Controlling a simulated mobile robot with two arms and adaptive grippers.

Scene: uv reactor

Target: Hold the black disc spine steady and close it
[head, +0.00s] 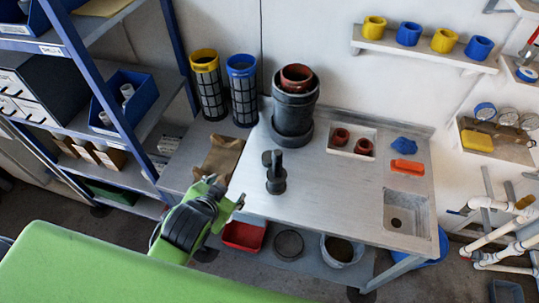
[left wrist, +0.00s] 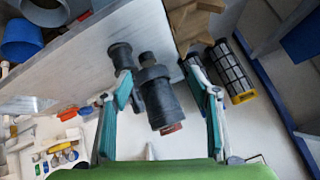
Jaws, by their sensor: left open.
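The black disc spine (head: 275,178) is a small dark upright piece with round disc-like parts near the top. It stands on the grey bench near its left front part. In the left wrist view the spine (left wrist: 121,56) appears upside down, in front of the large black vessel. My left gripper (head: 228,193) is open and empty, at the bench's left edge, to the left of the spine and apart from it. Its two fingers (left wrist: 160,72) frame the vessel in the wrist view. Whether the spine's parts are closed together cannot be told. My right gripper is not in view.
The black vessel (head: 293,115) with a red-brown collar stands behind the spine. Yellow-topped (head: 207,88) and blue-topped (head: 242,92) mesh cylinders stand to its left. A tray (head: 349,153) with red-brown rings and a sink (head: 405,211) lie right. The bench's middle is clear.

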